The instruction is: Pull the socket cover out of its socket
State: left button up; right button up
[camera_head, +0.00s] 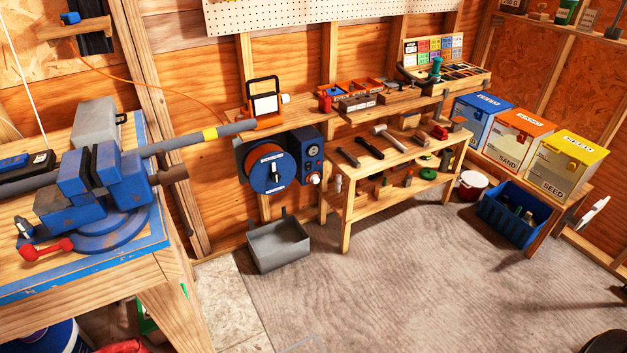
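A blue wall unit (308,148) is mounted on the wood wall beside a round blue and orange reel (270,172). Its front has a dark round dial. Lower down is a small whitish round part (314,179) with some red by it. This may be the socket cover, but it is too small to tell, and I cannot make out how it sits in the unit. Neither of my grippers is in view.
A blue vise (105,185) holding a long grey pipe (195,137) stands on the left workbench (150,265). A grey bin (278,245) is below the reel. A wooden tool bench (395,150) stands right of the unit. The floor (380,290) in front is clear.

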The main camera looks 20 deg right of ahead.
aim_at(315, 178)
jog(key=i+l+z, duration=0.2)
jog(key=i+l, duration=0.15)
jog(key=i+l+z, duration=0.2)
jog(key=i+l, duration=0.15)
jog(key=i+l+z, duration=0.2)
jog(key=i, duration=0.3)
jog(key=i+l+z, duration=0.2)
jog(key=i, duration=0.2)
jog(key=i+l+z, duration=0.15)
jog(key=i, duration=0.3)
